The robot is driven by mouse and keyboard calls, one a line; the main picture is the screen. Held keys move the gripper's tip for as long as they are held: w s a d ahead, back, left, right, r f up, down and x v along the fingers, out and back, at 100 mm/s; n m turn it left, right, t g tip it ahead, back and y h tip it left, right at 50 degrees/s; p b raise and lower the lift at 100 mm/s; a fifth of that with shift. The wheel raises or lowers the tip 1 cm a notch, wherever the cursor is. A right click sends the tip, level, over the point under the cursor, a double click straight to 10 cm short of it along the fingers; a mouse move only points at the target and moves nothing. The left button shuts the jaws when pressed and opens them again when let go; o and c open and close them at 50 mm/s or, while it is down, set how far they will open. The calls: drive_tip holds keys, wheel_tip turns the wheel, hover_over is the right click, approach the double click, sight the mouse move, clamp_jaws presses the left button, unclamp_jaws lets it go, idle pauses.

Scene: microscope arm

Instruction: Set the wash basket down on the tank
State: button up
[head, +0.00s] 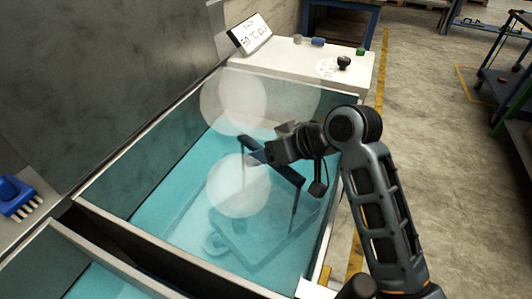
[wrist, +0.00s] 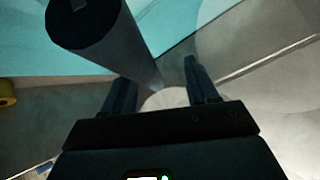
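The wash basket (head: 262,238) is in the tank, low in the teal liquid; its outline is blurred. Its dark blue handle bar (head: 289,173) stands above it on thin uprights. The tank (head: 322,243) is a pale-rimmed basin. My gripper (head: 264,154) is at the handle bar, near its middle. In the wrist view, my gripper (wrist: 160,82) has its two fingers apart with a gap between them. The dark handle bar (wrist: 118,48) runs past the left fingertip, hiding part of it, and clear space shows beside the right finger. Contact cannot be told.
Translucent pale spheres (head: 238,187) hang over the tank and veil part of it. A white top with a sign (head: 250,34) and a black knob (head: 344,62) lies behind. A blue brush (head: 14,195) is at left. A second basin (head: 95,285) is in front.

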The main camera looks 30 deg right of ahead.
drive_tip(key=shift+r, duration=0.3)
drive_tip(key=v, duration=1.2)
drive_tip(key=shift+r+p, duration=0.35)
drive_tip(key=shift+p, duration=0.05)
drive_tip(key=shift+c, duration=0.6)
